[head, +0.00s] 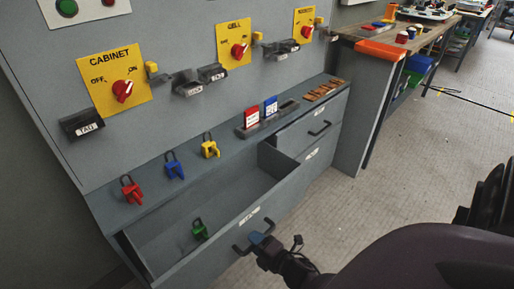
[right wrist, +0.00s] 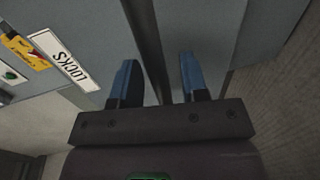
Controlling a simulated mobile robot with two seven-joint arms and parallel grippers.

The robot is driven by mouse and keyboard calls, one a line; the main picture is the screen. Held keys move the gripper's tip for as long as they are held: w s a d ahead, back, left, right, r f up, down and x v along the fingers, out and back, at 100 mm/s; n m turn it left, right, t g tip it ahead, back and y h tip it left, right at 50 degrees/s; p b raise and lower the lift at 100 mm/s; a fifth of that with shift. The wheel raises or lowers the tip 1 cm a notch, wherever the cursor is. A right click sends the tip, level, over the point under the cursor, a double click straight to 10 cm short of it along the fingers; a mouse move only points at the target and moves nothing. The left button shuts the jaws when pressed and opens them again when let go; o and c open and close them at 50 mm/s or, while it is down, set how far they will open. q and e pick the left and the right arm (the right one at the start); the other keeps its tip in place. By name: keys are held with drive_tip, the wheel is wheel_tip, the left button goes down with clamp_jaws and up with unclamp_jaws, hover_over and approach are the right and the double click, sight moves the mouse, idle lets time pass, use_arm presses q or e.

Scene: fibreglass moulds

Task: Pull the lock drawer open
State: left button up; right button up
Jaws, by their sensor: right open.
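The lock drawer (head: 212,232) is a grey drawer at the bottom of the cabinet, standing open with its inside showing. A green padlock (head: 199,230) lies in it. Its dark bar handle (head: 241,249) is on the front face. My right gripper (head: 262,240) is at this handle, with blue fingertips. Whether the fingers touch the bar cannot be told. My left gripper is out of view.
Red (head: 131,190), blue (head: 175,169) and yellow padlocks (head: 210,148) stand on the ledge above the drawer. Red and blue tags (head: 252,117) stand in a holder. Another drawer handle (head: 320,128) is to the right.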

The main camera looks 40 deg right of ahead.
drive_tip(key=shift+s, duration=0.1)
drive_tip(key=p+v, duration=0.1)
drive_tip(key=v, duration=0.9)
drive_tip(key=shift+s, duration=0.3)
